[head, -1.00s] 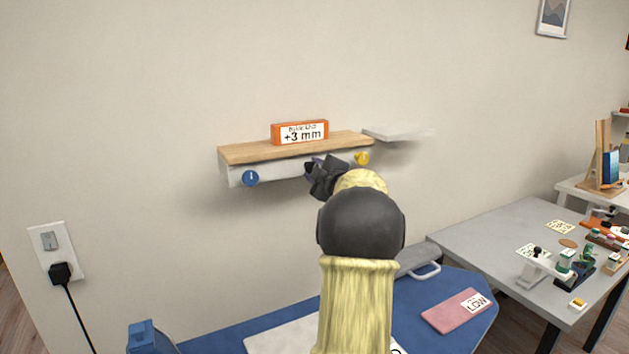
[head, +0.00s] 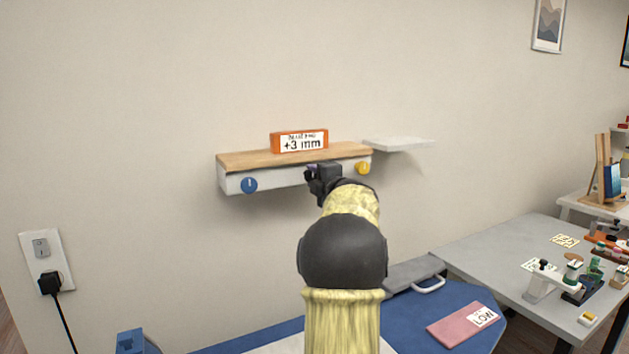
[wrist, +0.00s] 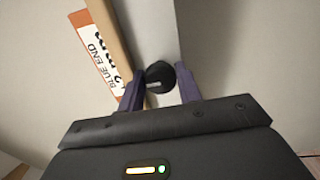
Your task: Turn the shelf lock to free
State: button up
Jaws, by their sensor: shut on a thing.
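The wooden-topped wall shelf (head: 235,160) has a pale front with a blue knob (head: 249,185) at the left and a yellow knob (head: 363,168) at the right. My gripper (head: 313,175) is at the middle of the front, between these knobs. In the wrist view, its purple fingers (wrist: 160,82) are shut on a black round knob (wrist: 160,72), seemingly the shelf lock, with a pale mark on it. In the head view my gripper hides this knob. I see no lock label, so I cannot tell which setting its mark points to.
An orange block (head: 299,141) labelled "+3 mm" stands on the shelf; it also shows in the wrist view (wrist: 97,45). A small white shelf (head: 400,144) is close on the right. Below are a blue ironing board (head: 465,300) and a grey table (head: 480,240).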

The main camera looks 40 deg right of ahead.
jog(key=shift+f, duration=0.1)
jog(key=o, duration=1)
jog(key=shift+r, duration=0.2)
jog(key=b+v, duration=0.2)
jog(key=v, duration=1.5)
jog(key=shift+s+f, duration=0.1)
jog(key=shift+f, duration=0.1)
jog(key=shift+a, duration=0.1)
